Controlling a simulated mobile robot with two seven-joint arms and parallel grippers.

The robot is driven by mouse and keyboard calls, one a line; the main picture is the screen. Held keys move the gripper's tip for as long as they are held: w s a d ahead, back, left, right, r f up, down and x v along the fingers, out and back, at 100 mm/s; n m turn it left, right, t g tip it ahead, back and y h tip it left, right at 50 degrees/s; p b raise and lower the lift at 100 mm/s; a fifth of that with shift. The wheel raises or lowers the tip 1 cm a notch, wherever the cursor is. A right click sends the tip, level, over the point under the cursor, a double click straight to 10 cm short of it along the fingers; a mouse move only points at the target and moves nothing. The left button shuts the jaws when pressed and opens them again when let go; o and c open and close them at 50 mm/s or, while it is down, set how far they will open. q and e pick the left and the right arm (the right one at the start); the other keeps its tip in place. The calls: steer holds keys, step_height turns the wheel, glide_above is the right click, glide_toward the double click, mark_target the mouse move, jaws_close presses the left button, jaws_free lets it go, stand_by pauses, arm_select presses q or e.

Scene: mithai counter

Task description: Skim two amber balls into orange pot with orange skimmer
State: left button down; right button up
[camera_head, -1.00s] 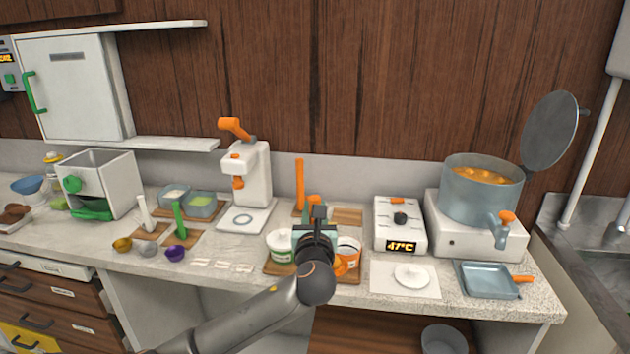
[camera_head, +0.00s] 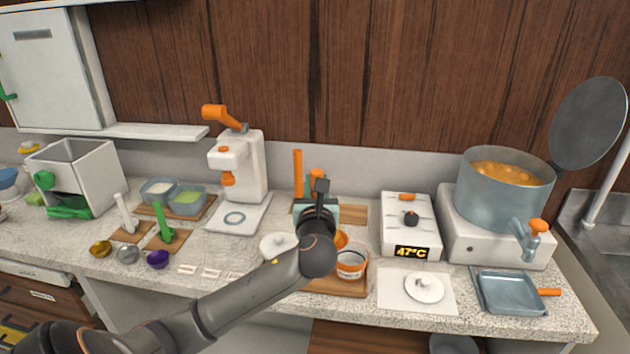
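A big grey pot (camera_head: 480,200) stands on a white burner at the right, its lid raised. Rounded amber balls (camera_head: 505,173) show in it. A small white pot with an orange band (camera_head: 351,264) stands on a wooden board, right of my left wrist. A tall orange handle (camera_head: 298,172), perhaps the orange skimmer's, stands upright at the back of the counter; its lower end is hidden. My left gripper (camera_head: 319,191) reaches over the counter just right of this handle, near another small orange piece (camera_head: 316,178). Its fingers are too hidden to judge. My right gripper is out of view.
A white-lidded tub (camera_head: 277,245) is partly behind my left arm. A white box reading 47°C (camera_head: 410,228), a white lid (camera_head: 424,287) and a grey tray (camera_head: 510,292) are to the right. A white press (camera_head: 238,170) stands left of the orange handle.

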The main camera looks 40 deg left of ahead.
arm_select(q)
steer(key=w+d+r+m+t+b, duration=0.2)
steer(key=d+m+t+b, duration=0.1)
steer(key=d+m, duration=0.5)
steer(key=shift+d+r+t, duration=0.25)
steer(key=shift+d+t, duration=0.15)
steer(key=shift+d, duration=0.6)
steer(key=shift+w, duration=0.15)
steer(key=w+d+f+m+t+h+p, duration=0.1)
steer(key=d+f+m+t+p, duration=0.1)
steer(key=d+m, duration=0.3)
steer(key=shift+w+d+m+t, duration=0.15)
steer(key=shift+d+m+t, duration=0.15)
steer(key=shift+m, duration=0.1)
steer(key=shift+p, duration=0.4)
